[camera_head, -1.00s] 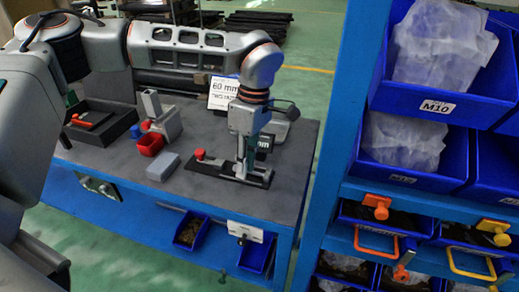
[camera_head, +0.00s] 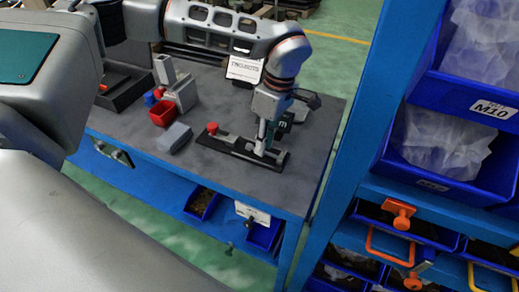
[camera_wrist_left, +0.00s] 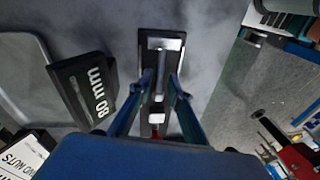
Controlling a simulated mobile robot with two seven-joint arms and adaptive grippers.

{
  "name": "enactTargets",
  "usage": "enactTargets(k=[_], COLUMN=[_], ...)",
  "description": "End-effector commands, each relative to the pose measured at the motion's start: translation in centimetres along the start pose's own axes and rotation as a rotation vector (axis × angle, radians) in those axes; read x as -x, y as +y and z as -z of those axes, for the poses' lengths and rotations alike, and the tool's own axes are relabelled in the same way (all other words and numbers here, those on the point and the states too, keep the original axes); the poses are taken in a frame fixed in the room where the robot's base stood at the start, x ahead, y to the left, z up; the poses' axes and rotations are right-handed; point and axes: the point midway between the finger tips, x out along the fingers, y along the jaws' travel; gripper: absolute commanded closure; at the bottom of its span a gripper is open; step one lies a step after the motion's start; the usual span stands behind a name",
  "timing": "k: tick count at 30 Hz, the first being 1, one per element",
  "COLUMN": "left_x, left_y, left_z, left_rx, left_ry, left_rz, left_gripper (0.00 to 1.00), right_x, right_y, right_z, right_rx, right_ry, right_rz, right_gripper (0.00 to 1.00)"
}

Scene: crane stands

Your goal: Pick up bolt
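A grey metal T-shaped piece, which looks like the bolt (camera_wrist_left: 164,50), lies along a narrow black holder (camera_wrist_left: 146,40) in the left wrist view. The holder (camera_head: 228,143) also shows in the head view on the grey workbench, with a red knob (camera_head: 212,128) at its left end. My left gripper (camera_head: 261,150) points down over the holder's right part. In the wrist view the fingers of my left gripper (camera_wrist_left: 161,76) are apart, one on each side of the bolt's shank, with a gap visible. My right gripper is not in view.
A black "80 mm" block (camera_wrist_left: 84,90) lies beside the holder in the wrist view. A grey block (camera_head: 174,138), a red bin (camera_head: 162,113) and a white sign (camera_head: 244,69) are on the workbench (camera_head: 215,165). A blue rack (camera_head: 385,110) with bins stands at right.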

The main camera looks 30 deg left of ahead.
Motion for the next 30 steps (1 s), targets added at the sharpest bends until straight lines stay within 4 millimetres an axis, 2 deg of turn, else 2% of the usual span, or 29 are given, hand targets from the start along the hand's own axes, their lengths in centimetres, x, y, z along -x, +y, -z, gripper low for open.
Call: enactTargets(k=[3,9,10,12,24,30], left_x=[-0.8,-0.8,-0.8,-0.8,-0.7,0.6], left_y=[0.0,0.0,0.0,0.0,0.0,-0.1], left_z=[0.0,0.0,0.0,0.0,0.0,0.1], left_rx=[0.000,0.000,0.000,0.000,-0.001,-0.001], left_ry=[-0.001,-0.001,-0.001,-0.001,-0.001,-0.001], left_rz=[0.001,0.000,0.000,0.000,-0.001,-0.003], left_gripper=[0.82,0.82,0.84,1.00,1.00,1.00], right_x=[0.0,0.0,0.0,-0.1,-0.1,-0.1], right_y=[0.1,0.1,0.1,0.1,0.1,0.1], right_z=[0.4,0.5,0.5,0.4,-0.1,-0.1], right_rx=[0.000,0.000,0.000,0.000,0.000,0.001], right_ry=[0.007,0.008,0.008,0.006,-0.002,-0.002], right_rz=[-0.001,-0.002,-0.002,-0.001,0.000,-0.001], right_gripper=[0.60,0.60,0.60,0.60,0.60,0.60])
